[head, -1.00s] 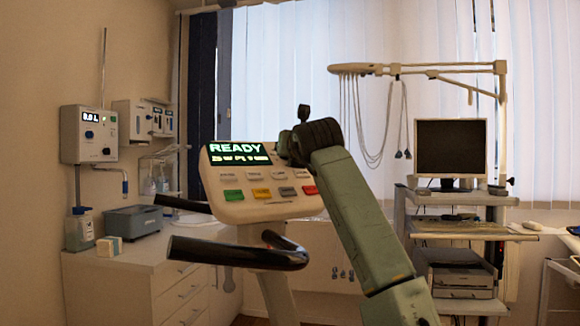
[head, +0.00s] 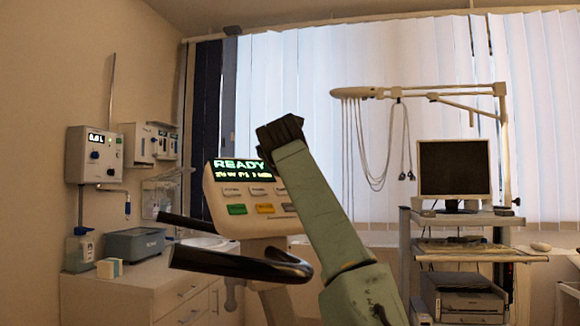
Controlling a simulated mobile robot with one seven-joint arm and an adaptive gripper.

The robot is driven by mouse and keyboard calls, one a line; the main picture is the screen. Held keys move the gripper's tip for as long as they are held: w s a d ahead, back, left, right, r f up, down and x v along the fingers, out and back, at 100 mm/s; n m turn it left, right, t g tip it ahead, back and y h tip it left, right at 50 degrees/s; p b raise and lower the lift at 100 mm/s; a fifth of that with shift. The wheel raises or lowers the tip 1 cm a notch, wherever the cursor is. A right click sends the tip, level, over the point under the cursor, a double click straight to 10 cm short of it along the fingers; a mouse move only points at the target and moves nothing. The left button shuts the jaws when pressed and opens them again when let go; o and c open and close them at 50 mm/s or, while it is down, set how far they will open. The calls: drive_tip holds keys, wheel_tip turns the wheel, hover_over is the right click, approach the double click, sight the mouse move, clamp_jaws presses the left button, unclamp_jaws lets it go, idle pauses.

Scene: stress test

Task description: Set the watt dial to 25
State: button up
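The exercise bike console (head: 225,218) stands in the middle, with a lit screen (head: 238,169) reading READY above a smaller line too blurred to read. Below the screen are small labelled keys and coloured buttons, with green (head: 237,209) and yellow (head: 265,208) ones showing. I see no watt dial on the visible part of the console. My green arm hides the console's right side. The dark end of my arm (head: 281,133) is raised just above the console's upper right corner, in front of the blinds. No fingers can be made out there, nor anything held.
Dark handlebars (head: 235,262) jut out in front of the console. A wall unit (head: 93,154) with a small display and dark knobs hangs at left, above a counter (head: 110,297). At right, a cart (head: 480,219) carries a monitor (head: 454,168).

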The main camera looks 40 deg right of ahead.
drive_tip(key=o, duration=1.2)
drive_tip(key=shift+c, duration=0.2)
